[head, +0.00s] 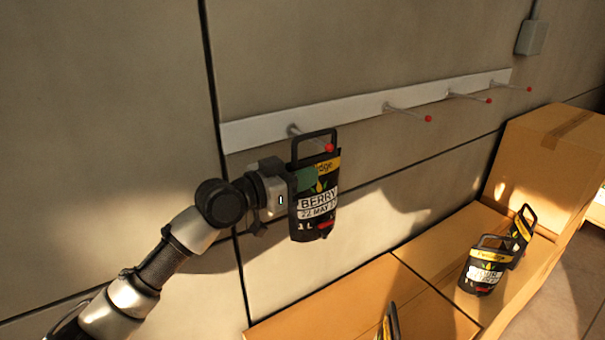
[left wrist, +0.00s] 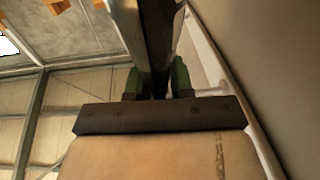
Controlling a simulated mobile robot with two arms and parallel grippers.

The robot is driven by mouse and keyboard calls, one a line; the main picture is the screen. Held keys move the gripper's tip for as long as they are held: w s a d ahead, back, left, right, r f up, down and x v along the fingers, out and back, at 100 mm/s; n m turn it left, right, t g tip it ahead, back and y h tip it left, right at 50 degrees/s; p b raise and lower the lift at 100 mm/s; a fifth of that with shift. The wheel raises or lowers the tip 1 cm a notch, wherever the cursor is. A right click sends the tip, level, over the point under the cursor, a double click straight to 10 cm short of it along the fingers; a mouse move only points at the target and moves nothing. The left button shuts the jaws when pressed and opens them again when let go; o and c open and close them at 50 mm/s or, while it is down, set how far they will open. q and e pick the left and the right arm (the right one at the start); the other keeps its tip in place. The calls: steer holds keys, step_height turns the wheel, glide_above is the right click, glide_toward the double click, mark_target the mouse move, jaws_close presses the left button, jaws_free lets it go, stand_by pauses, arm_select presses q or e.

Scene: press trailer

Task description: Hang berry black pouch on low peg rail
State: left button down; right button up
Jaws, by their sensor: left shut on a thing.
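The berry black pouch (head: 317,212) hangs upright in my left gripper (head: 303,181), its BERRY label facing the head camera. The gripper is shut on its left side. The pouch's stiff loop handle (head: 313,135) stands up at the leftmost peg of the low peg rail (head: 260,131). The peg's red tip (head: 329,148) shows at the loop's right side; its rod runs behind the loop's left bar. Whether the handle rests on the peg cannot be told. In the left wrist view, the pouch (left wrist: 158,40) is a dark edge-on strip between the green fingers (left wrist: 157,82).
Several other red-tipped pegs (head: 428,119) to the right are empty. Cardboard boxes (head: 350,300) stand below, with other black pouches (head: 484,270) on them. A taller box (head: 550,150) stands at the right. A grey wall box (head: 532,37) is above the rail's right end.

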arm_select(q)
steer(key=c, duration=0.9)
jaws_free()
steer(key=shift+s+r, duration=0.15)
steer(key=shift+r, duration=0.05)
steer(key=shift+f, duration=0.35)
steer(key=b+v, duration=0.4)
steer(key=v, duration=0.6)
steer(key=s+f+n+g+y, duration=0.1)
steer(key=s+f+y, duration=0.3)
steer(key=f, duration=0.7)
steer(key=s+f+n+g+y, duration=0.1)
steer(key=s+f+n+y, duration=0.1)
steer(key=s+f, duration=0.7)
steer(key=s+a+f+n+g+y, duration=0.3)
steer(key=s+a+f+y, duration=0.15)
steer(key=s+f, duration=0.35)
steer(key=s+a+f+n+g+y, duration=0.2)
steer(key=s+a+f+n+y, duration=0.25)
steer(key=s, duration=0.55)
step_height(320, 180, down, 26)
steer(key=m+g, duration=0.1)
steer(key=m, duration=0.1)
steer(key=s+a+f+g, duration=0.1)
steer(key=s+a+f, duration=0.2)
steer(key=s+f, duration=1.3)
steer(key=shift+s+f+g+h, duration=0.3)
steer(key=shift+f+g, duration=0.1)
steer(key=shift+f, duration=0.55)
